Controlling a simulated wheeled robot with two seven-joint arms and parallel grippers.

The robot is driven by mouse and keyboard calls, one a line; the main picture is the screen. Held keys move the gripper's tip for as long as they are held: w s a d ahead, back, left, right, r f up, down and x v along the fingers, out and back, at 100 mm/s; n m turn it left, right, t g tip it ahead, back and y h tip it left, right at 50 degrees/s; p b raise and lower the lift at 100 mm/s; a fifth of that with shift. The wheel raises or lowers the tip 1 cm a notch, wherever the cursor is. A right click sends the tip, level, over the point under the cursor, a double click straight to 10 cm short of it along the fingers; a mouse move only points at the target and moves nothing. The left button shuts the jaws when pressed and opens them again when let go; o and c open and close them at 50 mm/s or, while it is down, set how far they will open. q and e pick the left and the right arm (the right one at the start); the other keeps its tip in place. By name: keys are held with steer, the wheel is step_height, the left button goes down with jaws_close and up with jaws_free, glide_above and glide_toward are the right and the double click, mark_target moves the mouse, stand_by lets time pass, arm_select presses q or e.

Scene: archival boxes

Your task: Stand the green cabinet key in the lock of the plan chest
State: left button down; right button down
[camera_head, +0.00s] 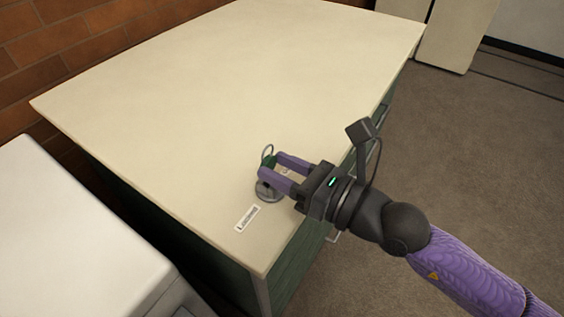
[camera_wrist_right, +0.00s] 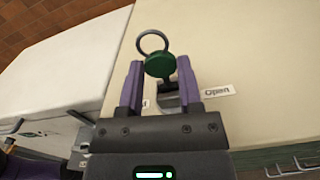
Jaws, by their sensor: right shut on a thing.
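The green cabinet key (camera_wrist_right: 160,65) has a round green head with a metal ring on top. My right gripper (camera_head: 271,165) is shut on it, with the purple fingers on either side of the head. The key is roughly upright, right over the lock (camera_head: 268,194), a grey round fitting on the cream top of the plan chest (camera_head: 215,85). Fingers and head hide the lower key, so I cannot tell whether its shaft is in the lock. In the right wrist view the lock (camera_wrist_right: 168,101) shows partly below the key. My left gripper is not in view.
A printed label (camera_head: 248,217) lies beside the lock, and an "Open" label (camera_wrist_right: 216,92) shows in the right wrist view. A white cabinet (camera_head: 65,235) stands at the left. The rest of the chest top is clear. A brick wall (camera_head: 60,45) is behind.

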steer(key=shift+f, duration=0.1)
steer(key=shift+c, duration=1)
jaws_free()
steer(key=b+v, duration=0.3)
steer(key=v, duration=0.7)
